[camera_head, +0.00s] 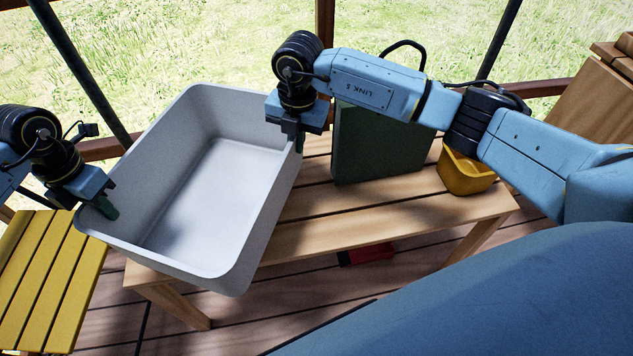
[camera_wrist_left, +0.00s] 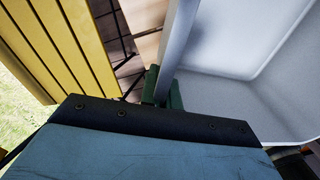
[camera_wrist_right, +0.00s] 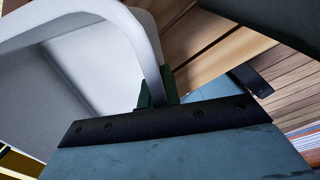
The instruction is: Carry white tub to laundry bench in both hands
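The white tub (camera_head: 215,185) is empty and tilted in the head view, over the left end of a slatted wooden bench (camera_head: 345,222). I cannot tell whether it touches the bench. My left gripper (camera_head: 108,208) is shut on the tub's left rim; the left wrist view shows that rim (camera_wrist_left: 178,45) between green fingers (camera_wrist_left: 162,92). My right gripper (camera_head: 297,138) is shut on the tub's right rim; the right wrist view shows the rim (camera_wrist_right: 146,50) at its green fingers (camera_wrist_right: 157,90). The fingertips are partly hidden by the rim.
A dark green case (camera_head: 380,140) with a black handle stands on the bench, right of the tub. A yellow container (camera_head: 465,172) stands at the bench's right end. A yellow slatted surface (camera_head: 45,275) is at the lower left. A red object (camera_head: 367,253) lies under the bench.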

